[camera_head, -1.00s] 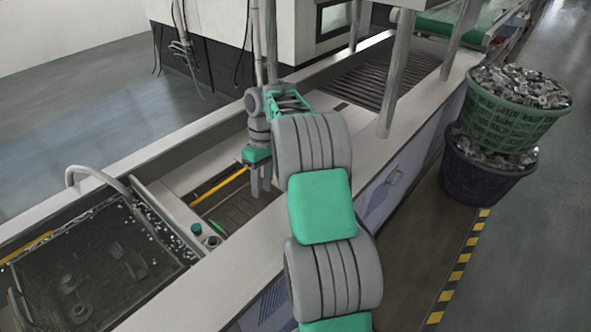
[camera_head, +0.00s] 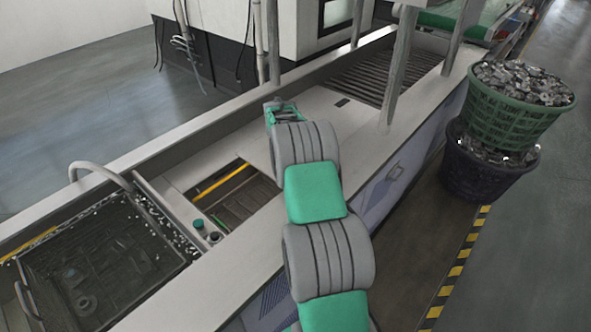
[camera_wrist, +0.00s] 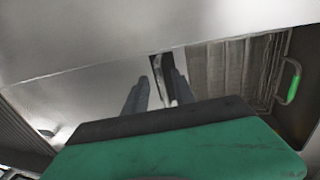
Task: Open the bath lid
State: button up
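The bath lid looks like the pale flat panel (camera_head: 238,140) over the bath in the head view. It also fills the upper left of the wrist view (camera_wrist: 85,65). In the wrist view my gripper (camera_wrist: 158,90) has its two grey fingers apart, pointing at the panel's edge. A narrow dark bar (camera_wrist: 165,75), perhaps the lid's handle, shows between the fingertips; I cannot tell whether they touch it.
A dark tray with a green-gripped handle (camera_wrist: 291,82) is at right in the wrist view. In the head view, a mesh basket (camera_head: 105,265) sits in the left tank. Posts (camera_head: 400,65) rise beside my arm. Stacked full baskets (camera_head: 512,115) stand at right.

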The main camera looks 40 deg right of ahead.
jog(key=shift+d+f, duration=0.1)
jog(key=shift+f, duration=0.2)
jog(key=shift+c, duration=0.4)
grip_shut()
dwell(0.8)
